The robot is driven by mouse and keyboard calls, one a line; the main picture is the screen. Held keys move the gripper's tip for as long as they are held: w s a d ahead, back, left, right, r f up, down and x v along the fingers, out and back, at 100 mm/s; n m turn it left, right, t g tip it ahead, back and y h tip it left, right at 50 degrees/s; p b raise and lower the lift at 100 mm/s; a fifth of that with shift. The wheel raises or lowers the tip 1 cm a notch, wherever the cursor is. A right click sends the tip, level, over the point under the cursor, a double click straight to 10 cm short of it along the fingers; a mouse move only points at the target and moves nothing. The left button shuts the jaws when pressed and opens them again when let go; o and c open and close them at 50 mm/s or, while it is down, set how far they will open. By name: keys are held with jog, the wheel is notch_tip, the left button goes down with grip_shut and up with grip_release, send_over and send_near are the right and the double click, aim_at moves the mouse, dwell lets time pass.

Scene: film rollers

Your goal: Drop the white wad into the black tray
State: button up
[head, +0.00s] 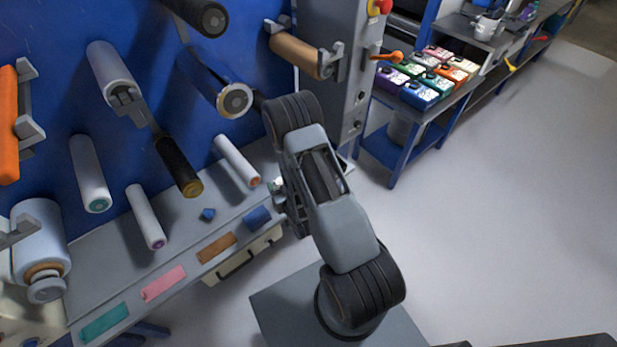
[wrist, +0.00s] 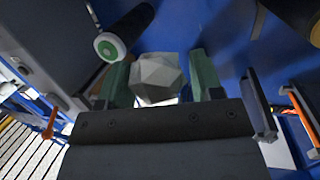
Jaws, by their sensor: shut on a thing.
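The white wad (wrist: 158,78) is a pale, faceted lump in the wrist view. My gripper (wrist: 160,88) is shut on it, with one greenish finger on each side. In the head view my arm reaches over the edge of the grey bench, and its links hide most of the gripper. Only a small pale and green bit shows by the gripper's end, too small to tell apart. I cannot make out the black tray in either view.
A grey bench (head: 118,262) carries coloured pads, a blue block (head: 257,217) and a small blue piece (head: 207,214). Several rollers stick out from the blue wall above it. A grey cabinet (head: 338,70) stands behind my arm. The floor (head: 500,200) at right is clear.

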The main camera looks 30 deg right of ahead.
jog(key=w+d+f+b, duration=0.3)
jog(key=w+d+b, duration=0.2)
jog(key=d+b, duration=0.3)
jog(key=w+d+f+b, duration=0.3)
jog(key=w+d+b, duration=0.2)
jog(key=d+b, duration=0.25)
jog(key=s+d+r+h+b, duration=0.1)
jog(key=d+b, duration=0.5)
jog(key=d, duration=0.3)
jog(key=shift+m, duration=0.4)
notch_tip(320, 180, down, 6)
jog(key=b, duration=0.4)
jog(key=shift+a+r, duration=0.15)
jog(key=shift+r, duration=0.05)
jog(key=o, duration=1)
jog(key=shift+s, duration=0.1)
